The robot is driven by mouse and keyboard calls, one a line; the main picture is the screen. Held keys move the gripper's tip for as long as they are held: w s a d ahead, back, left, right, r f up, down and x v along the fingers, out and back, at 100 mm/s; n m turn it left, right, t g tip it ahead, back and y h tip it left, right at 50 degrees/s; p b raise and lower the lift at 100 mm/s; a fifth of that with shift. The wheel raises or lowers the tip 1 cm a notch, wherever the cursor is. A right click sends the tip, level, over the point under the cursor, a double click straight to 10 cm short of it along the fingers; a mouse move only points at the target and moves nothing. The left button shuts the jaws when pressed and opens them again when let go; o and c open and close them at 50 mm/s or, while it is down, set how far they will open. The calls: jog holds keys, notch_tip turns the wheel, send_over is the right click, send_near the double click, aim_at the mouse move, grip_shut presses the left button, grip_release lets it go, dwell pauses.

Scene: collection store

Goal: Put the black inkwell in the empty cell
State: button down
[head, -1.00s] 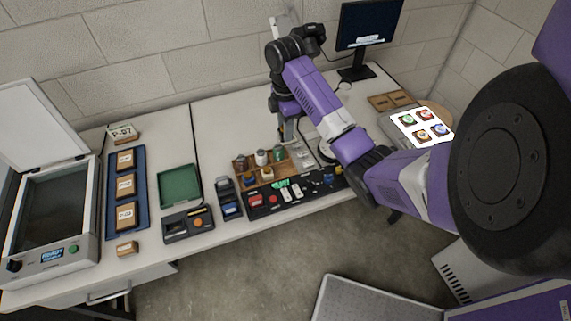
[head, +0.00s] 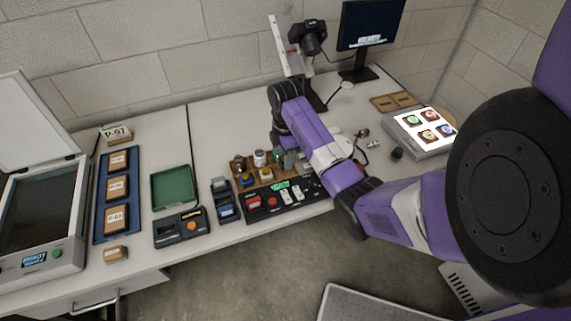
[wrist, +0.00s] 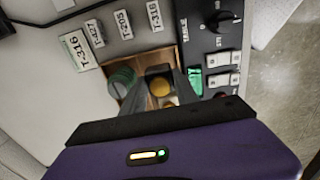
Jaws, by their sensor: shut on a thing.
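My gripper (wrist: 160,84) is shut on a small dark thing with a yellow-brown round top, which I take as the black inkwell (wrist: 158,86). Its lower body is hidden between the fingers. It is at the right end of the wooden rack (head: 236,175), close over or in the front row; I cannot tell whether it touches the bottom. A green jar (wrist: 122,76) stands beside it in the wrist view. In the head view, a white-topped jar (head: 260,158) and a yellow jar (head: 266,174) stand in the rack. My arm partly hides the rack's right end.
A black control panel (head: 270,205) lies just in front of the rack. Small label plates (wrist: 76,50) lie beside it. A camera stand (head: 290,45), a green tray (head: 174,187) and a lit pad (head: 424,128) stand around. A small black round thing (head: 396,154) lies at the right.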

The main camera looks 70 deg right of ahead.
jog(key=shift+f, duration=1.65)
jog(key=shift+f, duration=0.2)
jog(key=c, duration=1.2)
grip_release()
jog(key=shift+r, duration=0.15)
notch_tip(320, 180, up, 11)
jog(key=shift+f, duration=0.2)
jog(key=shift+r+p, duration=0.8)
jog(key=shift+p, duration=0.25)
